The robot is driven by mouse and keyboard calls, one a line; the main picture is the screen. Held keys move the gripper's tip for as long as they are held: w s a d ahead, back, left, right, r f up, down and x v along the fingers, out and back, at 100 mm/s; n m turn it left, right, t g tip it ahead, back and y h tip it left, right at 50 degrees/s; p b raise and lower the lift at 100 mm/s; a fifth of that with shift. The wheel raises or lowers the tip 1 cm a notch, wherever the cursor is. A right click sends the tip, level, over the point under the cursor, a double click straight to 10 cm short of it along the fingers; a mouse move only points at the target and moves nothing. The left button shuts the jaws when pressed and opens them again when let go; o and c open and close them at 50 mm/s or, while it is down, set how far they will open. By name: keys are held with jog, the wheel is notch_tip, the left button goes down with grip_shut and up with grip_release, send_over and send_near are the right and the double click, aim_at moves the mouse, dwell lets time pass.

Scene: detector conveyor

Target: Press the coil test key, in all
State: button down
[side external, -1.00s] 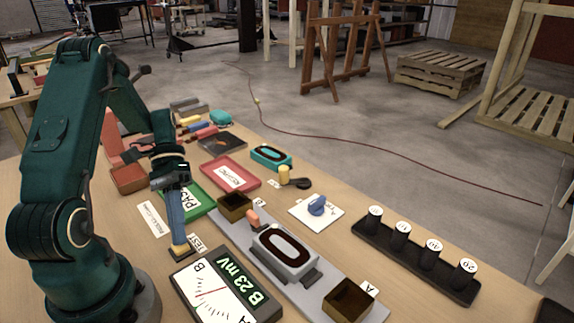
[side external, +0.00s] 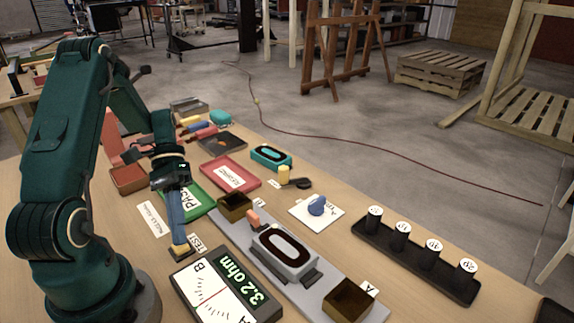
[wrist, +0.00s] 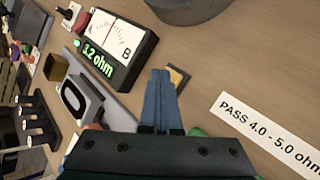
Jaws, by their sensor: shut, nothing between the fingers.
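The test key is a small yellow pad (side external: 181,252) on a dark base, beside a TEST label (side external: 200,243). My gripper (side external: 179,244) points down with its blue fingers shut and empty, tips at the key and seemingly touching it. In the wrist view the key (wrist: 178,77) shows just beside the fingertips (wrist: 161,73). The meter (side external: 208,297) reads 3.2 ohm in green; its display also shows in the wrist view (wrist: 97,60). A grey block with a black oval coil (side external: 284,250) sits on the grey rail.
A card (wrist: 268,134) reads PASS 4.0 - 5.0 ohm. Brown open boxes (side external: 349,300) stand at the rail's ends. Green and red trays (side external: 231,174), a blue knob on a white plate (side external: 317,206), and a black rack of labelled cylinders (side external: 415,260) lie around.

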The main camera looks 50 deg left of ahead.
jog(key=shift+r, duration=0.65)
jog(key=shift+r, duration=0.1)
jog(key=shift+r, duration=2.4)
